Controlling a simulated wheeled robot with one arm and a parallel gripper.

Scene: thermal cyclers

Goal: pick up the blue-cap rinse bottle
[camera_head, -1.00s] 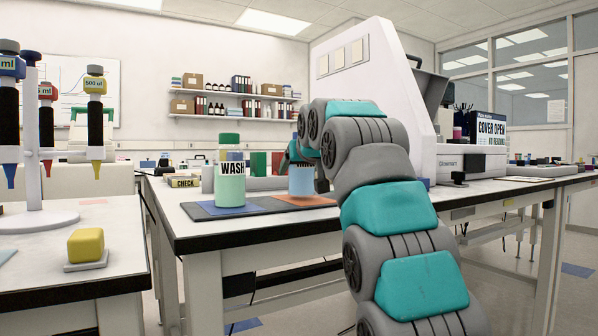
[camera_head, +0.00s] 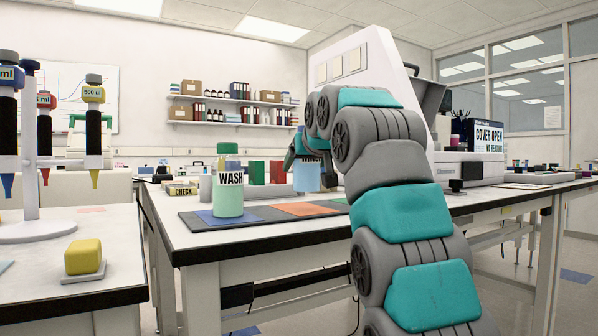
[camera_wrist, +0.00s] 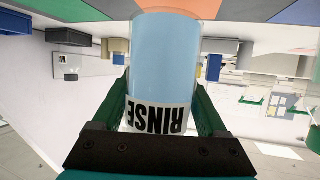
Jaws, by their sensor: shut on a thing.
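The rinse bottle (camera_head: 306,178) holds light blue liquid and hangs upright above the dark mat, clear of the orange square (camera_head: 303,209). In the wrist view the bottle (camera_wrist: 167,55) appears upside down with its RINSE label between the fingers. My gripper (camera_wrist: 160,108) is shut on the bottle, with a green finger on each side. The green-capped WASH bottle (camera_head: 229,195) stands on the blue square of the mat, left of the held bottle.
The mat (camera_head: 262,214) lies on the white bench (camera_head: 215,245). A pipette stand (camera_head: 40,150) and a yellow block (camera_head: 83,257) stand on the left bench. A large white machine (camera_head: 375,80) is at the right.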

